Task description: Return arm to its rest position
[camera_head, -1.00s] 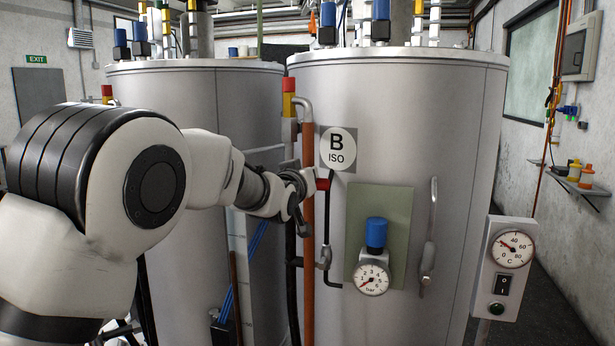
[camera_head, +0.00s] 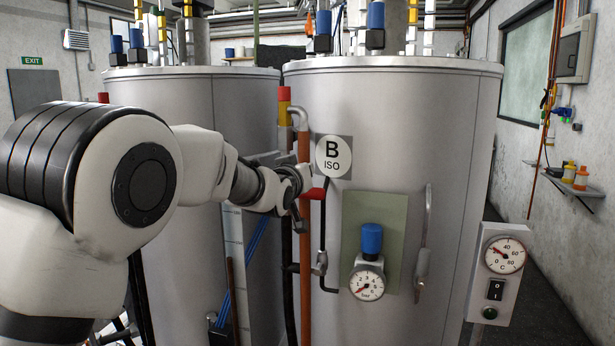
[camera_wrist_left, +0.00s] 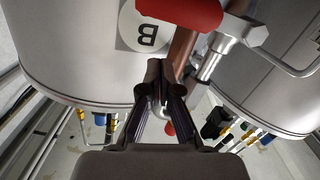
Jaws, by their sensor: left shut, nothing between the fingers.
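My left arm comes in from the left in the head view. Its gripper (camera_head: 299,225) is in front of the pipework left of the round "B ISO" label (camera_head: 333,156). In the wrist view the gripper (camera_wrist_left: 165,72) has its fingers together with nothing between them. A red lever handle (camera_wrist_left: 182,12) lies just beyond the fingertips there; I cannot tell the exact gap. The handle also shows in the head view (camera_head: 315,194), right of the gripper and partly hidden by it. My right gripper is in neither view.
The steel drum (camera_head: 455,140) marked B stands close ahead, with a second drum (camera_head: 215,105) at left. The drum front carries a blue-knobbed gauge (camera_head: 367,282) and a vertical handle (camera_head: 424,240). A dial box (camera_head: 498,270) stands at right. An orange pipe (camera_head: 304,270) runs beside the gripper.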

